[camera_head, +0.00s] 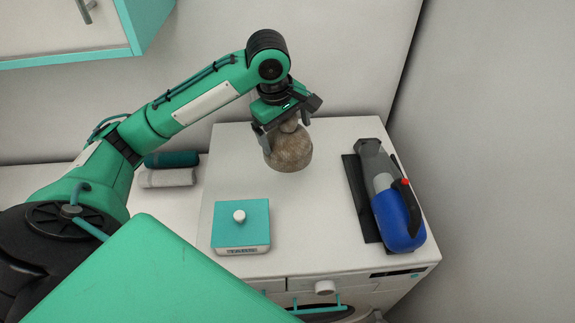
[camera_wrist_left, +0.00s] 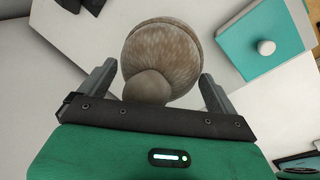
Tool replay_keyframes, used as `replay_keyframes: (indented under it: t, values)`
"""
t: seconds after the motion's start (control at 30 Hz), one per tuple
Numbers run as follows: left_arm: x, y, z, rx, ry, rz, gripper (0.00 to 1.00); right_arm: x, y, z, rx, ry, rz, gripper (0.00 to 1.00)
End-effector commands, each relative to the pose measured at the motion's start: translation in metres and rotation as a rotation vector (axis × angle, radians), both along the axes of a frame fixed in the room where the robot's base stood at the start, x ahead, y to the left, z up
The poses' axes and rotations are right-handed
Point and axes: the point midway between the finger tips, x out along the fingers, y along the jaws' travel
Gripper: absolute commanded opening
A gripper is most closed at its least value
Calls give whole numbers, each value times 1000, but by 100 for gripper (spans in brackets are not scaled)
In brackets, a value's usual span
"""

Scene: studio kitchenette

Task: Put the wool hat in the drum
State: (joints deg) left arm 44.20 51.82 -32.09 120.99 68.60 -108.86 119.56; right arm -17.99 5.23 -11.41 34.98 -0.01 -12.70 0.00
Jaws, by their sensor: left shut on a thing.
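The wool hat (camera_head: 288,152) is brown-grey and knitted, with a round bobble on top. My left gripper (camera_head: 287,127) is shut on the hat at its bobble and holds it over the back of the white machine top. In the left wrist view the hat (camera_wrist_left: 160,55) hangs between the two fingers of my left gripper (camera_wrist_left: 158,85), its bobble (camera_wrist_left: 147,88) nearest the palm. The drum's dark round door (camera_head: 318,312) shows only in part at the bottom of the head view, on the machine's front; the inside of the drum is hidden. My right gripper is not in view.
A teal-lidded box marked TABS (camera_head: 241,226) stands on the white machine top (camera_head: 300,215). A blue and grey handheld vacuum (camera_head: 392,205) lies on a dark mat at the right. A wall closes off the right side.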

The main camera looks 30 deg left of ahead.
Motion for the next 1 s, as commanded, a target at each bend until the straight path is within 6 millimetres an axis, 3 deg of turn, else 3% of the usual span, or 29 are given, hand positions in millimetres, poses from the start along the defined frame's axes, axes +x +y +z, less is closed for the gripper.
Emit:
replay_keyframes:
  t: [0.2, 0.33, 0.8, 1.0]
  values:
    - [-2, 0, -50, 2, 6, 0, 55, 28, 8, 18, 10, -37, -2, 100]
    - [-2, 1, -74, 1, 4, 0, 55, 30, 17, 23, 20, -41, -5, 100]
    - [-1, 0, -127, 0, 1, 1, 55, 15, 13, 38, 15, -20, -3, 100]
    - [0, 0, -129, 1, -1, 0, 55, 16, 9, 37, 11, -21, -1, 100]
